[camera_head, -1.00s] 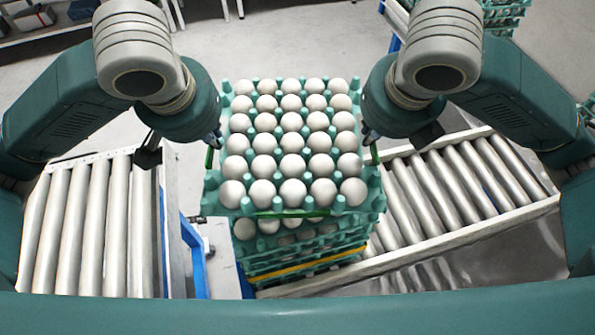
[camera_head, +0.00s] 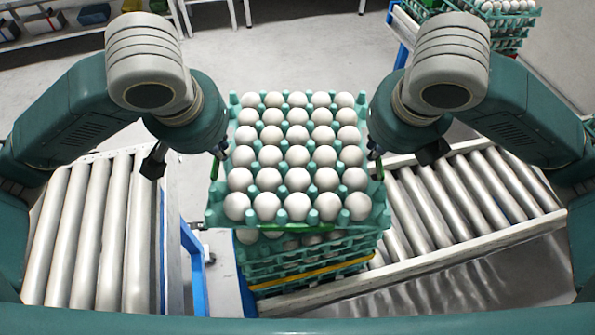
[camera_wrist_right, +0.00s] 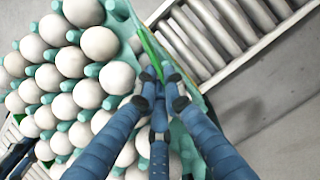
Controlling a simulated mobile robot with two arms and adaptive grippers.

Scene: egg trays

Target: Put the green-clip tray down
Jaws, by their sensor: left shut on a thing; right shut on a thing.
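The green-clip tray (camera_head: 360,222) is teal, full of white eggs, with green clips on its edges. In the head view it is over a stack of teal egg trays (camera_head: 310,262); I cannot tell how large the gap is. My left gripper (camera_head: 218,152) is shut on the tray's left edge at a green clip. My right gripper (camera_head: 376,156) is shut on the right edge. In the right wrist view the blue fingers of the right gripper (camera_wrist_right: 163,75) close at the green clip (camera_wrist_right: 150,52). The stack's upper part is partly hidden by the tray.
Roller conveyors stand at the left (camera_head: 90,230) and right (camera_head: 460,195). A yellow band (camera_head: 310,273) shows low on the stack. More egg trays (camera_head: 510,25) stand at the back right. A shelf with boxes (camera_head: 75,25) is at the back left. Open floor lies behind the tray.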

